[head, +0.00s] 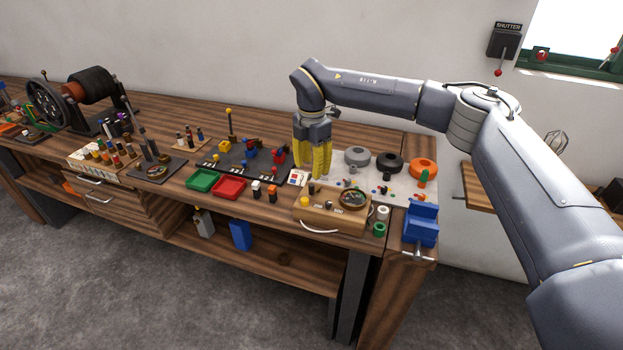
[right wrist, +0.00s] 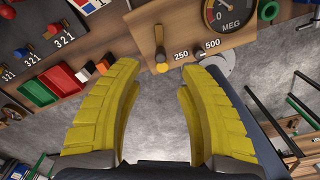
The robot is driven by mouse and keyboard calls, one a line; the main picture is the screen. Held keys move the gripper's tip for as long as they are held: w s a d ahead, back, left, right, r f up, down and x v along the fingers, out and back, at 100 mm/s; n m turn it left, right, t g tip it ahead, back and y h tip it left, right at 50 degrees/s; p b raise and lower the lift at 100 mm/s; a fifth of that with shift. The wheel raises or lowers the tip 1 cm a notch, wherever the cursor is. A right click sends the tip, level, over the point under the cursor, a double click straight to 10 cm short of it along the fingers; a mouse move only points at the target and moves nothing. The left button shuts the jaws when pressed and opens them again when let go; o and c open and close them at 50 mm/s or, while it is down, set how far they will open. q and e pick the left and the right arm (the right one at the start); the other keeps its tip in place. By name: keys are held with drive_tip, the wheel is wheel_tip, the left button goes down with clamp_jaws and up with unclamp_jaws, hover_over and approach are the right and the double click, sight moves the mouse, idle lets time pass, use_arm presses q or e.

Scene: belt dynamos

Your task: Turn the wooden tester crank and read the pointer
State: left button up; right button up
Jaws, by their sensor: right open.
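The wooden tester (head: 330,212) is a light wood box near the front edge of the bench. My right gripper (head: 313,172), with yellow fingers, is open and empty above and behind the box's left part. In the right wrist view its fingers (right wrist: 160,80) stand apart, touching nothing visible. My left gripper is out of view.
A blue vise (head: 421,225) stands at the bench's right end. Green (head: 201,180) and red (head: 229,188) trays lie left of the tester. Grey, black and orange rings (head: 423,168) are behind it. A large wheeled machine (head: 85,95) stands far left.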

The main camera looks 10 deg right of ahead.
drive_tip(key=shift+r, duration=1.95)
